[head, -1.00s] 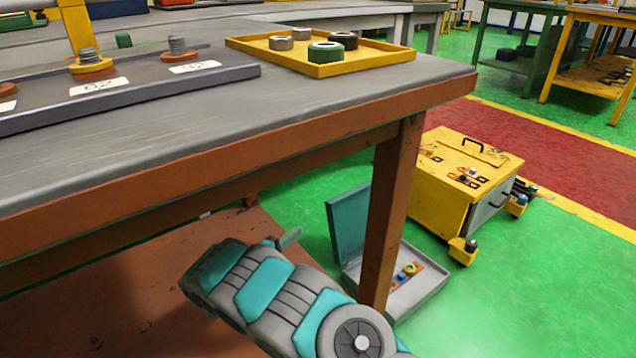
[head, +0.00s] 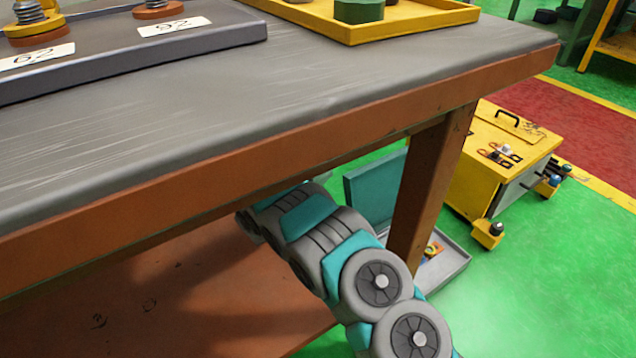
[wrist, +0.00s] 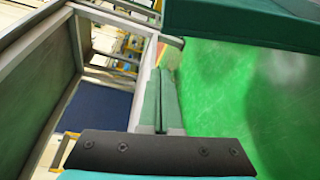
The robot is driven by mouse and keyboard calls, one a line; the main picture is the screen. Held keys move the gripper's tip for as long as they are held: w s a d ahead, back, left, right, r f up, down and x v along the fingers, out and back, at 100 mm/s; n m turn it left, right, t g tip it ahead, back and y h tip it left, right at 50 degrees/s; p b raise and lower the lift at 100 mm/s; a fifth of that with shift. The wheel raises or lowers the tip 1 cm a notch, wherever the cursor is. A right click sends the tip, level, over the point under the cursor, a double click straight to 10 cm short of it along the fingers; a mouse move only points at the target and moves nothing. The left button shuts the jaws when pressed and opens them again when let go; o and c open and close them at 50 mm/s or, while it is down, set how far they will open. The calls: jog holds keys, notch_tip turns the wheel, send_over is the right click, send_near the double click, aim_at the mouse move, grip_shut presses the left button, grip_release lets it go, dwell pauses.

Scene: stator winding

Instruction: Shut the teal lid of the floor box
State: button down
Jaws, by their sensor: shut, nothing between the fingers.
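The floor box (head: 457,268) is a shallow grey tray on the green floor, partly hidden behind the table leg. Its teal lid (head: 372,187) stands open, roughly upright, at the box's left back side. A dark teal slab in the wrist view (wrist: 245,22), at the upper right, looks like this lid. My gripper (wrist: 160,75) is shut and empty, its fingers pointing up the picture, below and left of the slab. In the head view its end is mostly hidden by the table edge, left of the lid. I cannot tell if it touches the lid.
The workbench (head: 300,150) spans the view above my arm, and its brown leg (head: 432,190) stands in front of the box. A yellow cabinet (head: 505,155) stands behind and right of the box. Green floor (head: 560,280) is clear at the right.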

jog(key=shift+s+d+r+b, duration=0.25)
jog(key=shift+s+d, duration=0.2)
jog(key=shift+d, duration=0.35)
jog(key=shift+s+d+r+b, duration=0.1)
jog(key=shift+s+d+r, duration=0.1)
jog(key=shift+s+d, duration=0.45)
jog(key=shift+w+d+r, duration=0.1)
jog(key=shift+d, duration=0.05)
